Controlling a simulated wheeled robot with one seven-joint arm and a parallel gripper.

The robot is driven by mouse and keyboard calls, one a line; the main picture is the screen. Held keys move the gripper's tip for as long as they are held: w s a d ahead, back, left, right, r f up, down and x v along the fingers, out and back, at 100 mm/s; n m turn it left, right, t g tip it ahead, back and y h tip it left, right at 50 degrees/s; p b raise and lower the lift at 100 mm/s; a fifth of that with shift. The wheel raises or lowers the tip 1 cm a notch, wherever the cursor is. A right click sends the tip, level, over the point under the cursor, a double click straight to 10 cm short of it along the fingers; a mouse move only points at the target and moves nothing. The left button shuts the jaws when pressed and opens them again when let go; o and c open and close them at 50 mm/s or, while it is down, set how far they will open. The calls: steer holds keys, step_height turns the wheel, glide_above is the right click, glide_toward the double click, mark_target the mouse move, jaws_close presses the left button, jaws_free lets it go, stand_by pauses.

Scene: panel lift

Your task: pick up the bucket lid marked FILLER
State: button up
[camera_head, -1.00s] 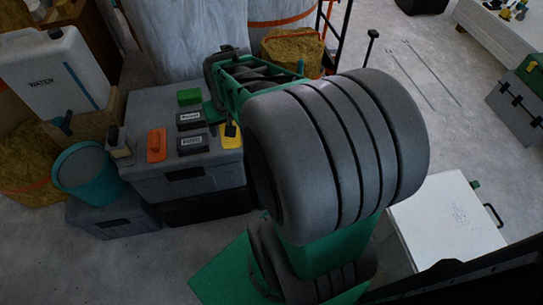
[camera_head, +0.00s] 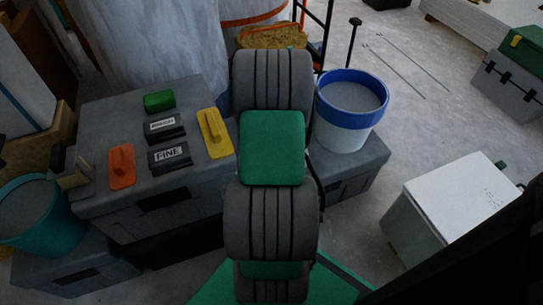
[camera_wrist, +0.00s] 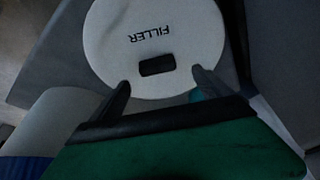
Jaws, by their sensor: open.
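The round white lid marked FILLER (camera_wrist: 132,28) lies on a grey surface in the wrist view, with a dark block-shaped grip (camera_wrist: 157,65) near its lower edge. My gripper (camera_wrist: 162,86) is open, its two dark fingers apart at the lid's lower edge on either side of the grip. Nothing is between the fingers. In the head view my arm hides my gripper, and I cannot make out the lid there.
A white bucket with a blue rim (camera_head: 349,137) stands on a grey box right of my arm. A grey crate (camera_head: 95,207) at left bears floats and labelled blocks. A teal bucket (camera_head: 62,238) stands at far left. A white-topped box (camera_head: 455,200) stands at right.

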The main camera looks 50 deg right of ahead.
steer(key=b+x, duration=0.1)
steer(key=x, duration=0.2)
steer(key=b+x, duration=0.1)
steer(key=shift+s+d+f+b, duration=0.1)
steer(key=shift+s+f+b, duration=0.1)
steer(key=shift+f+b, duration=0.15)
steer(key=shift+w+d+f, duration=0.1)
steer(key=shift+d+f, duration=0.05)
steer(key=shift+f, duration=0.15)
steer(key=shift+r, duration=0.15)
steer(key=shift+c, duration=0.6)
steer(key=c, duration=1.3)
steer(key=shift+c, duration=0.8)
steer(key=shift+r, duration=0.1)
